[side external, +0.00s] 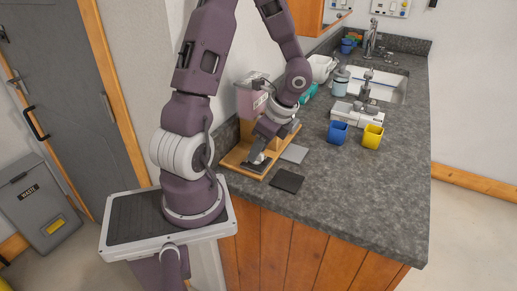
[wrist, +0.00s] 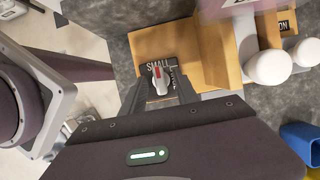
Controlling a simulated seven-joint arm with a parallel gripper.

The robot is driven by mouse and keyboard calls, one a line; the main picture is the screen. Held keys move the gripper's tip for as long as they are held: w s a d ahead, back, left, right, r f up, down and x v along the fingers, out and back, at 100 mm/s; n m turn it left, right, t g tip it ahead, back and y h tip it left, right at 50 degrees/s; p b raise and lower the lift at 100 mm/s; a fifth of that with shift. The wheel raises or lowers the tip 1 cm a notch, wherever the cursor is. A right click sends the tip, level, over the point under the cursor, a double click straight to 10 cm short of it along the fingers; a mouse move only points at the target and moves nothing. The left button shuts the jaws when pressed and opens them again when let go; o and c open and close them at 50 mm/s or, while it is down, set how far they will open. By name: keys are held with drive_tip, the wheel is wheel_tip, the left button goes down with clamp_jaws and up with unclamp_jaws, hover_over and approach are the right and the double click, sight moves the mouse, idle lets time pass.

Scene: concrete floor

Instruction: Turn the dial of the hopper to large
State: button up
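The hopper (side external: 246,103) has a pinkish see-through container above a wooden base (side external: 232,160) at the counter's near left end; my arm covers part of it. In the wrist view, the dial (wrist: 160,78) is a pale knob with a red mark on a dark plate. The red mark points toward the word SMALL (wrist: 158,65). Other lettering at the plate's right is partly hidden, and I cannot read it. My gripper (wrist: 162,88) has one finger on each side of the dial, with apparent gaps. It also shows low over the base's front in the side view (side external: 258,160).
A black flat square (side external: 287,180) and a grey one (side external: 294,153) lie right of the base. A blue cup (side external: 338,131) and a yellow cup (side external: 373,136) stand farther right, near a white device (side external: 358,114) and a sink. The front right counter is clear.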

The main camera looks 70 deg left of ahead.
drive_tip(key=shift+f, duration=0.2)
clamp_jaws()
drive_tip(key=shift+m, duration=0.4)
drive_tip(key=m+t+y, duration=0.1)
drive_tip(key=m, duration=0.2)
drive_tip(key=shift+s+m, duration=0.1)
drive_tip(key=shift+m, duration=0.3)
drive_tip(key=shift+s+m+t, duration=0.15)
drive_tip(key=shift+m+t, duration=0.95)
drive_tip(key=shift+m, duration=1.1)
unclamp_jaws()
